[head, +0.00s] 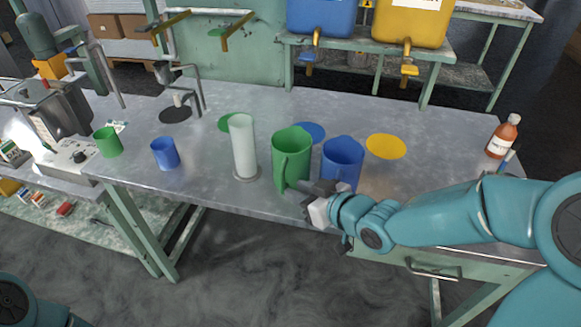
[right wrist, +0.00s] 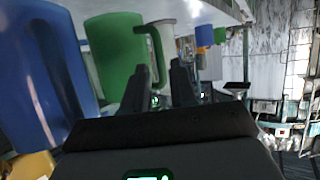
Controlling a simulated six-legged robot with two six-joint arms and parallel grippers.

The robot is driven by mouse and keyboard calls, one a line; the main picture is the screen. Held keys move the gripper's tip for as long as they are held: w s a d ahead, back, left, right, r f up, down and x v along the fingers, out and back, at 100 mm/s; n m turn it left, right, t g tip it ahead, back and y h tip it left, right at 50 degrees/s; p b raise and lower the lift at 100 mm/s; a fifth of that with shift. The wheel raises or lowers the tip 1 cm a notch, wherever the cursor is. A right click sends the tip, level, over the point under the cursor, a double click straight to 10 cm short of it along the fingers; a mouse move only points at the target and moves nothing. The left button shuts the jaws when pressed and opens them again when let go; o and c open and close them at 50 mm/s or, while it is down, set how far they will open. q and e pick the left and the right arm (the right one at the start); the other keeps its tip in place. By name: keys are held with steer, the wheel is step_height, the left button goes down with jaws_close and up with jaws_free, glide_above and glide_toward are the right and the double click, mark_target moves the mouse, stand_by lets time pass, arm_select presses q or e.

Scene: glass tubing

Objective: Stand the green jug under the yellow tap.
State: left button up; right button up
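The green jug (head: 291,152) stands upright on the metal bench, left of the blue jug (head: 342,160). In the right wrist view the green jug (right wrist: 115,55) shows its handle toward my fingers. My right gripper (head: 308,188) is low at the jug's near side, by its handle. In the right wrist view its fingers (right wrist: 158,80) are apart, with the handle's lower part seen between them; contact is unclear. The yellow tap (head: 408,70) hangs from the yellow tank (head: 410,22) at the back right. My left gripper is not in view.
A yellow disc (head: 386,146) lies on bare bench right of the blue jug. A pale cylinder (head: 243,147) stands left of the green jug. A brown bottle (head: 502,137) stands at the right end. A blue tank (head: 322,18) is beside the yellow one.

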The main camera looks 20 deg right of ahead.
mark_target(284, 185)
steer(key=x, duration=0.6)
steer(key=shift+w+a+f, duration=0.1)
steer(key=shift+w, duration=0.3)
jaws_close()
